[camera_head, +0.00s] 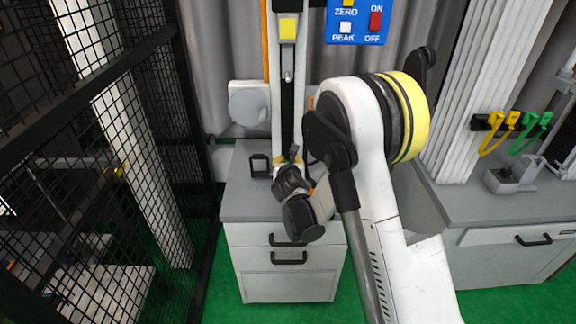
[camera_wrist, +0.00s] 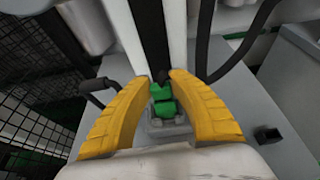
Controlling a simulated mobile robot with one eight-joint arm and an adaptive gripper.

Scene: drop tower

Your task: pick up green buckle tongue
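A small green piece, which looks like the green buckle tongue (camera_wrist: 163,103), stands between my yellow fingertips in the wrist view. Its lower end meets a small grey holder (camera_wrist: 168,128); I cannot tell how deep it sits. My gripper (camera_wrist: 162,82) is open around it, with narrow gaps visible at its sides. In the head view my gripper (camera_head: 291,162) is low over the grey counter at the foot of the tower column, and the green piece there is hidden by my wrist.
The tower column (camera_head: 287,80) rises directly behind my gripper. A black bracket (camera_wrist: 97,86) stands to its left. A mesh cage (camera_head: 100,130) lines the left side. Green straps (camera_head: 532,130) and yellow straps (camera_head: 500,130) hang at the right above another counter.

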